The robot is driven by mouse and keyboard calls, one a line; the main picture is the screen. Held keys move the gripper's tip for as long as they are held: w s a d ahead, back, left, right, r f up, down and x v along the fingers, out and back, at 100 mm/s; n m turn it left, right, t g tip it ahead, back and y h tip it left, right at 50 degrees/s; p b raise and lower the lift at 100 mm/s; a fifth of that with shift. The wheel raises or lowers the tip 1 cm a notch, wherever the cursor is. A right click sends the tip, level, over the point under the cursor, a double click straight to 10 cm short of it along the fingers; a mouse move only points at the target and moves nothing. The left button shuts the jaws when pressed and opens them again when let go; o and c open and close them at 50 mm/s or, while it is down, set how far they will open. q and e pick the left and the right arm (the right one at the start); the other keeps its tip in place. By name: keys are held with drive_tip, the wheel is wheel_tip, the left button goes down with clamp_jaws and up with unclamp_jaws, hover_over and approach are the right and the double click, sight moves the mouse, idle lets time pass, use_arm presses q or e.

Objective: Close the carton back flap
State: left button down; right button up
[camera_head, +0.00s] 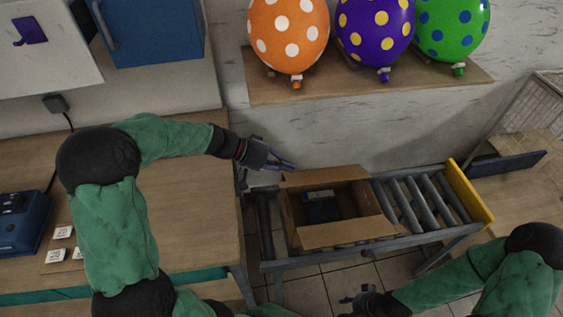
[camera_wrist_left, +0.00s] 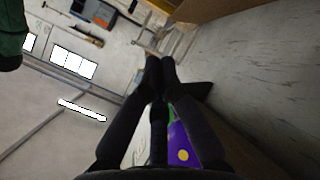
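The brown carton (camera_head: 292,215) sits on the roller conveyor with its top open. Its back flap (camera_head: 325,176) stands out along the rear edge, and its front flap (camera_head: 345,232) is folded outward. A dark blue item with a white label (camera_head: 321,206) lies inside. My left gripper (camera_head: 288,166) is just behind and left of the back flap's left end; contact cannot be told. In the left wrist view its fingers (camera_wrist_left: 160,62) are together with nothing visible between them. My right gripper (camera_head: 350,298) is in front of the conveyor, small and dark, its fingers unclear.
The roller conveyor (camera_head: 423,200) has a yellow end plate (camera_head: 470,193) at right. A wall shelf (camera_head: 380,88) holds orange, purple and green balloons behind the carton. A wooden table (camera_head: 195,205) stands left, with a blue device (camera_head: 22,222). Rollers right of the carton are clear.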

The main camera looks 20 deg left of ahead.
use_arm(q)
wheel_tip(320, 180, up, 2)
drive_tip(key=a+m+g+y+p, duration=0.25)
drive_tip(key=m+p, duration=0.25)
drive_tip(key=p, duration=0.3)
drive_tip(key=m+g+y+p, duration=0.3)
drive_tip(key=m+y+p, duration=0.25)
drive_tip(key=p, duration=0.35)
hover_over(285, 183)
drive_tip(key=a, duration=0.2)
drive_tip(key=shift+t+h, duration=0.25)
drive_tip(key=shift+h, duration=0.25)
drive_tip(key=f, duration=0.9)
drive_tip(key=shift+w+d+f, duration=0.2)
drive_tip(key=shift+w+d, duration=0.05)
drive_tip(key=shift+s+d+f, duration=0.1)
drive_tip(key=shift+s+f, duration=0.05)
drive_tip(key=shift+f, duration=0.25)
drive_tip(key=shift+s+d+f, duration=0.1)
drive_tip(key=shift+s+f, duration=0.05)
drive_tip(key=shift+f, duration=0.25)
drive_tip(key=shift+b, duration=0.3)
